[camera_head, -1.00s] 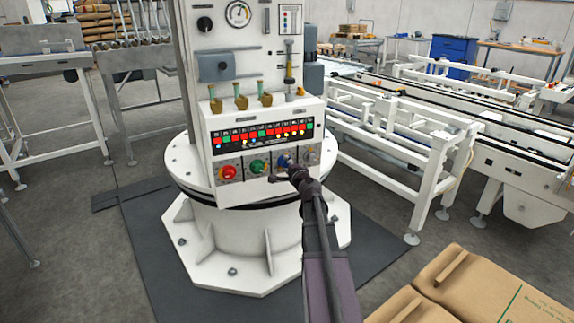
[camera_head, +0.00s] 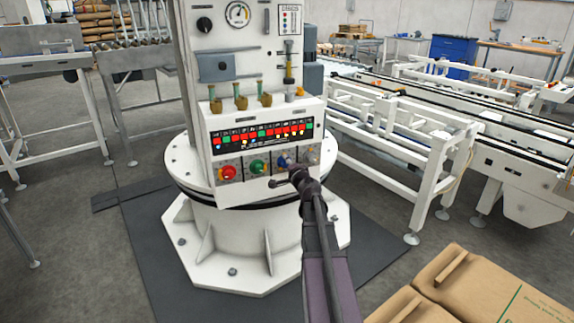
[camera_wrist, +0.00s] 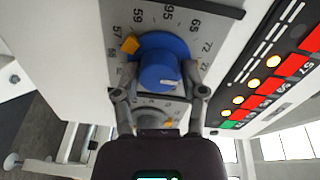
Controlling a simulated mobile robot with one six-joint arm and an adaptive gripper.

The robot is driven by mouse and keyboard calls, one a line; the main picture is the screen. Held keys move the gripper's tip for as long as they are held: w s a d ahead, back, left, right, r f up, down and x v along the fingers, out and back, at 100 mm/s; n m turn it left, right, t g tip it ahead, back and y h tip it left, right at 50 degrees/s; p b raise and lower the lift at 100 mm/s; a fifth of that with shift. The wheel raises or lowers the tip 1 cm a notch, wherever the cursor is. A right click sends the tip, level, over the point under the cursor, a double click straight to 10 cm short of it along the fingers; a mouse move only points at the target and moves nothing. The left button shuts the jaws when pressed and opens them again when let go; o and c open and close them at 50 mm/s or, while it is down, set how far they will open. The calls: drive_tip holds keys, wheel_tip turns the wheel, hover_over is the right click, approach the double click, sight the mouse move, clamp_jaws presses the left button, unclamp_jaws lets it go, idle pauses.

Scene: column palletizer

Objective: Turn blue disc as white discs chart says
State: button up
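The blue disc (camera_head: 282,162) is on the lower control panel, between the green disc (camera_head: 257,166) and a whitish disc (camera_head: 312,156). In the wrist view the blue disc (camera_wrist: 158,66) has a raised round knob, a numbered scale and an orange pointer at its upper left, near 57 and 59. My gripper (camera_wrist: 162,76) is open, one finger on each side of the blue knob; contact is not clear. In the head view my gripper (camera_head: 286,181) is just below and in front of the blue disc. A small chart (camera_head: 290,19) with coloured dots is high on the column; its writing is unreadable.
A red disc (camera_head: 227,172) is at the panel's left. A strip of red and green tiles with lamps (camera_head: 262,133) lies above the discs. Brass-coloured valves (camera_head: 240,97) stand higher up.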

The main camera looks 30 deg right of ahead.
drive_tip(key=shift+o, duration=0.7)
drive_tip(key=shift+a, duration=0.1)
drive_tip(key=shift+m, duration=0.5)
